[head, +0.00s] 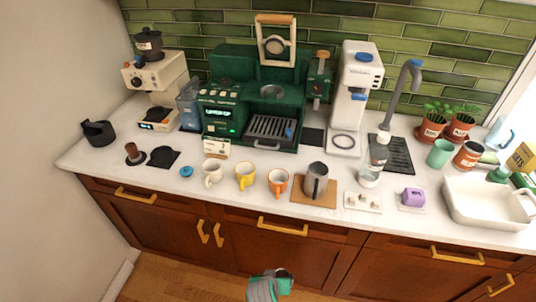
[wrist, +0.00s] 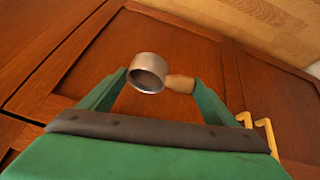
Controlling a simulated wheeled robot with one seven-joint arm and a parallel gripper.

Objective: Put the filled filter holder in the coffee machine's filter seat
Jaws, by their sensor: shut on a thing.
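The filter holder is a small metal cup (wrist: 147,73) with a short wooden handle (wrist: 180,83). It sits between the green fingers of my gripper (wrist: 160,78), which is shut on it. In the head view my gripper (head: 270,284) is low at the bottom edge, in front of the cabinets and below the counter, with the holder (head: 281,273) barely showing. The cup's inside looks dark; I cannot tell its contents. The green coffee machine (head: 222,101) stands at the back of the counter, well away from my gripper. Its filter seat seems to be the round part (head: 272,92) above the drip tray (head: 271,129); details are too small.
Several mugs, including a yellow one (head: 245,176), and a metal jug (head: 315,181) line the counter front. A grinder (head: 158,77) stands left, a white machine (head: 354,100) right, and a sink (head: 485,203) far right. Wooden cabinets (head: 300,250) face my gripper closely.

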